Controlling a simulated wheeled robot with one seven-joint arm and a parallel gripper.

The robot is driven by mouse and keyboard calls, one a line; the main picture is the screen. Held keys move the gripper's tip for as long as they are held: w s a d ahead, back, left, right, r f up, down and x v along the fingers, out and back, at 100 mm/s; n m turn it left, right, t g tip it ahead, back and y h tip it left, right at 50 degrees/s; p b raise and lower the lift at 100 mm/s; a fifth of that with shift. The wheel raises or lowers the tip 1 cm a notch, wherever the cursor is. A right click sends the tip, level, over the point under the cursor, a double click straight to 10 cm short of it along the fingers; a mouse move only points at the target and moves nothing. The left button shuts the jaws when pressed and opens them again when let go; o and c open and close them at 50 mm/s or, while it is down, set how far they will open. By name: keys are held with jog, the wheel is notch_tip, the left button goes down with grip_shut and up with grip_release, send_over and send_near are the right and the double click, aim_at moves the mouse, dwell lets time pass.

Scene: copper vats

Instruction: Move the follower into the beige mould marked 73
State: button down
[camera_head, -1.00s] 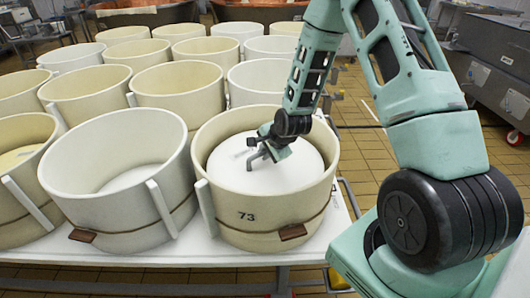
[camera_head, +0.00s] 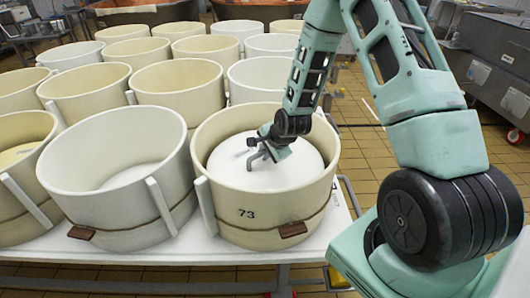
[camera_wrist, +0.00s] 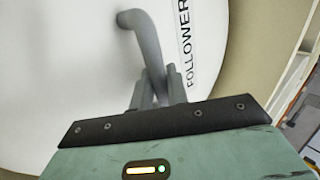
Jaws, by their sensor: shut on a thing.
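The beige mould marked 73 (camera_head: 246,228) stands at the front right of the table, its number facing me. The follower (camera_head: 229,164) is a white disc with a grey bent handle (camera_head: 256,160). In the head view it lies inside the rim of mould 73, with wall showing around it; its lower edge is hidden by the front rim. In the wrist view the follower (camera_wrist: 60,60) fills the left side and bears the word FOLLOWER. My gripper (camera_wrist: 158,92) is shut on the follower's handle (camera_wrist: 147,40), above the disc.
An empty white mould (camera_head: 110,205) stands close to the left of mould 73. Several other beige and white moulds fill the table behind. The table's right edge (camera_head: 352,205) is just past mould 73. Grey metal vats (camera_head: 492,75) stand at the right back.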

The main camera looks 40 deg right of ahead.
jog(key=shift+w, duration=0.1)
jog(key=c, duration=1.3)
grip_release()
jog(key=shift+f, duration=0.1)
jog(key=v, duration=1.7)
jog(key=shift+r+p, duration=0.25)
jog(key=shift+p, duration=0.05)
jog(key=shift+a, duration=0.15)
